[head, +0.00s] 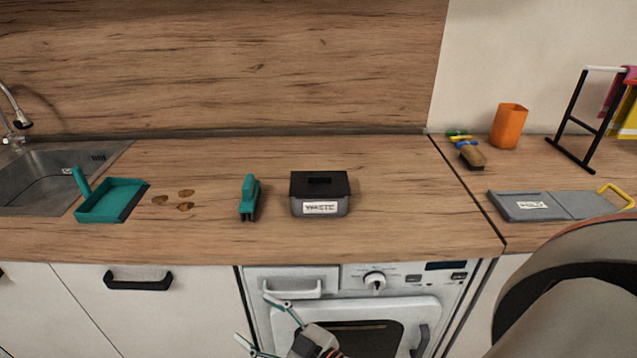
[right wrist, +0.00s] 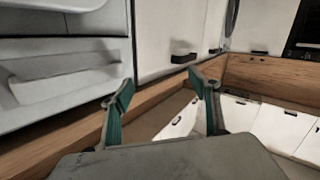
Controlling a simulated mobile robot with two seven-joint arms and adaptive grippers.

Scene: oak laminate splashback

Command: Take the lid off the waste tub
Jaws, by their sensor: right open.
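The waste tub (head: 338,210) is a small grey box with a white label on its front, standing upright on the wooden counter in the middle of the head view. Its black lid (head: 335,188) sits on top, with a dark raised handle (head: 320,181) at its centre. My right gripper (head: 256,318) is low in front of the counter, before the oven front, below and left of the tub. It is open and empty, and its two teal fingers (right wrist: 160,86) stand apart in the right wrist view. The tub does not show in that view. My left gripper is not in view.
A teal brush (head: 249,197) stands just left of the tub. Brown crumbs (head: 186,206) and a teal dustpan (head: 110,201) lie farther left, beside the sink (head: 50,180). An orange cup (head: 509,126) and a grey board (head: 565,205) are at the right. Counter right of the tub is clear.

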